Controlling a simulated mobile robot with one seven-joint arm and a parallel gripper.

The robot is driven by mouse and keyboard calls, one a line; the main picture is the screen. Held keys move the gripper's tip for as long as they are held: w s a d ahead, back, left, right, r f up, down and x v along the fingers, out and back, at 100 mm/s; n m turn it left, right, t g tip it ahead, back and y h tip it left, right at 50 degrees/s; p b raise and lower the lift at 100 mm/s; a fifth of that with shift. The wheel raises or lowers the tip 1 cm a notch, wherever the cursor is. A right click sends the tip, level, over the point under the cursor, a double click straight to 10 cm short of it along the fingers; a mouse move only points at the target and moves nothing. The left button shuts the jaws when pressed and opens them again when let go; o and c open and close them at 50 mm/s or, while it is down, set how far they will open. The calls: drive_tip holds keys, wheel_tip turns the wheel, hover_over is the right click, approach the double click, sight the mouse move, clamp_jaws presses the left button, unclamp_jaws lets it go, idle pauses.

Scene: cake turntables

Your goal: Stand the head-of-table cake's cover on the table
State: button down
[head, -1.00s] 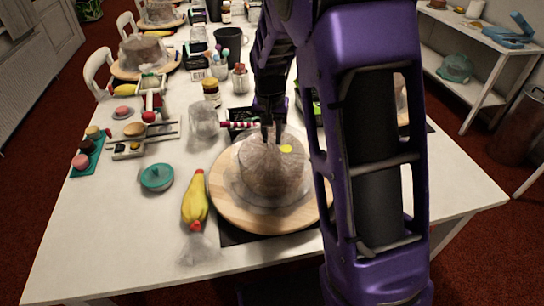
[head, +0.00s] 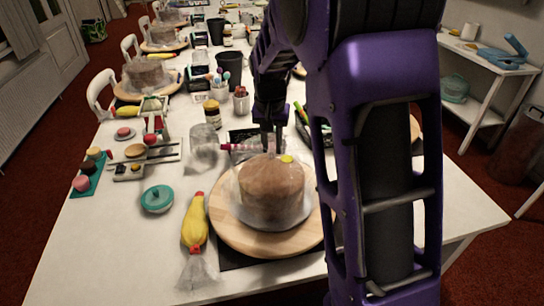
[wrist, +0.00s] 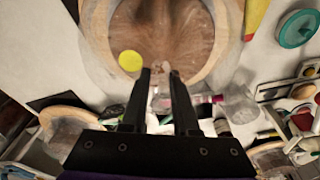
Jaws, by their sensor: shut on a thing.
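The near cake (head: 272,188) is brown and round and stands on a round wooden turntable (head: 222,222) at the near end of the table. A clear, hazy cover (head: 306,205) surrounds it; whether its rim touches the board I cannot tell. A yellow spot (head: 287,158) shows near the cover's top and also in the wrist view (wrist: 131,61). My gripper (head: 271,150) points down over the top of the cover. In the wrist view its fingers (wrist: 160,72) are shut on the cover's small clear knob, which they mostly hide.
A yellow piping bag (head: 194,225) and a teal lidded dish (head: 157,198) lie left of the turntable. A clear jar (head: 203,143), a brown jar (head: 212,113) and a pink-striped stick (head: 240,147) are behind. The white table's (head: 100,250) front-left corner is bare.

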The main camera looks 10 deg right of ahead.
wheel_tip(320, 180, up, 8)
drive_tip(key=p, duration=0.3)
drive_tip(key=shift+r, duration=0.15)
wheel_tip(320, 180, up, 9)
idle(0.4)
idle(0.6)
